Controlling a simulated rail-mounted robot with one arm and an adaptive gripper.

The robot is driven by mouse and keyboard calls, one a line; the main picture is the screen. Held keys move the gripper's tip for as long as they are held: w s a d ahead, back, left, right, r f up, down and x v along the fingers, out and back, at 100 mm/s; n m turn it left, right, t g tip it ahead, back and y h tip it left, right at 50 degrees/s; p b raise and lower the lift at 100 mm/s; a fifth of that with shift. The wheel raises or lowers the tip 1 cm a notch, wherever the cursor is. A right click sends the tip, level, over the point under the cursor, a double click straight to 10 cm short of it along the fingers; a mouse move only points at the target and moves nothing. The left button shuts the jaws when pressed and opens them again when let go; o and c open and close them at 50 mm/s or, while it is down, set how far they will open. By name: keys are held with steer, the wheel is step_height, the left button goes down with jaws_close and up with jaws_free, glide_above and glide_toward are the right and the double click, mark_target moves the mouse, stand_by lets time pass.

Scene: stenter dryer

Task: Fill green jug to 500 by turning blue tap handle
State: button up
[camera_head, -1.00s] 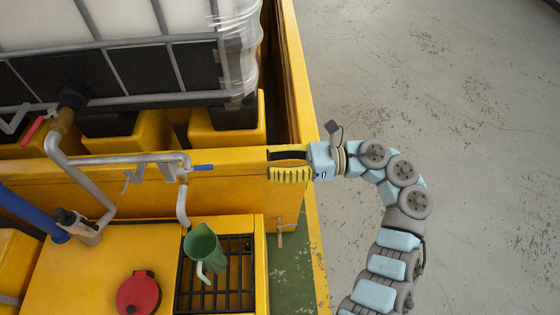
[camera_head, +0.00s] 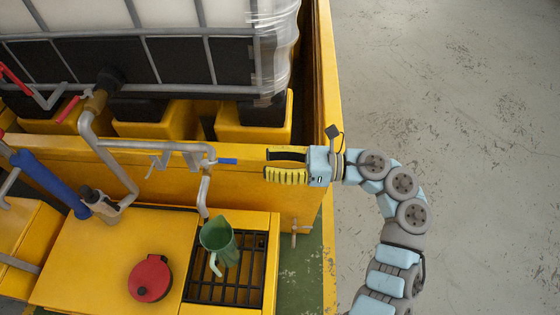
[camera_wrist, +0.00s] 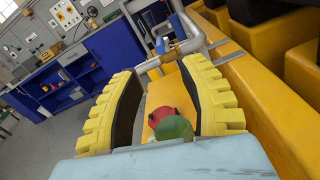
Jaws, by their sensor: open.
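The blue tap handle (camera_head: 228,161) sticks out to the right from the end of the grey pipe in the head view. It also shows between my fingers in the wrist view (camera_wrist: 160,45). The green jug (camera_head: 217,238) stands on the black grate (camera_head: 232,293), under the spout (camera_head: 204,192) of that pipe. In the wrist view the jug (camera_wrist: 174,128) is low between the fingers. Its fill level cannot be read. My gripper (camera_head: 267,165) is open and empty, a short gap to the right of the handle, fingers pointing left at it.
A red round lid (camera_head: 151,278) sits on the yellow housing left of the grate. A large caged tank (camera_head: 150,60) stands behind, with a red-handled valve (camera_head: 68,109) on its pipe. The yellow wall (camera_head: 300,196) runs below my gripper. Grey floor is clear on the right.

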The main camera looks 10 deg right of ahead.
mark_target(230, 159)
steer(key=shift+x, duration=4.65)
jaws_close()
